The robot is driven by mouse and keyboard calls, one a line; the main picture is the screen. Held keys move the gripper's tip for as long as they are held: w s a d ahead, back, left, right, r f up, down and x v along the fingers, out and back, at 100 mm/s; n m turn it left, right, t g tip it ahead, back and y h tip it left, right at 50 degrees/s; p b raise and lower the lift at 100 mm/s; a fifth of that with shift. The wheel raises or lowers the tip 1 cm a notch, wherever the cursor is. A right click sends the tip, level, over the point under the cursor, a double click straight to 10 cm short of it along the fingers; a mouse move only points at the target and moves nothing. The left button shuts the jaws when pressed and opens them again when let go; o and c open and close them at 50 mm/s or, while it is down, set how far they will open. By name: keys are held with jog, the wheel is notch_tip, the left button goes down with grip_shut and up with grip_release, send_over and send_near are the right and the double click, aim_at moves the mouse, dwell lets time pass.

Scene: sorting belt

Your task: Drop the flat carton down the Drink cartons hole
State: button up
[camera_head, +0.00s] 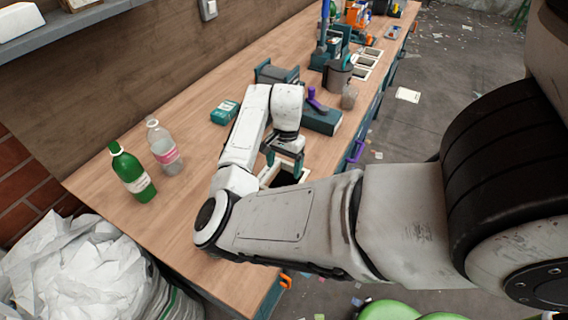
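My gripper (285,164) hangs from my pale arm over a square hole with a light rim (266,174) in the wooden bench. Its two dark fingers look apart, with no carton visible between them. My forearm hides part of the hole's near side, and I cannot read any label on it. A small teal carton (225,112) lies on the bench to the left of my arm, apart from the gripper. I cannot tell for certain that it is the flat carton.
A green bottle (132,174) and a clear bottle with a pink label (163,149) stand on the bench at left. More holes (364,63) lie farther along.

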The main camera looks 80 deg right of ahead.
jog(key=shift+o, duration=1)
jog(key=shift+r, duration=0.1)
notch_tip(320, 180, up, 10)
jog(key=d, duration=0.1)
jog(key=shift+s+r, duration=0.15)
jog(key=shift+r, duration=0.1)
jog(key=shift+d, duration=0.1)
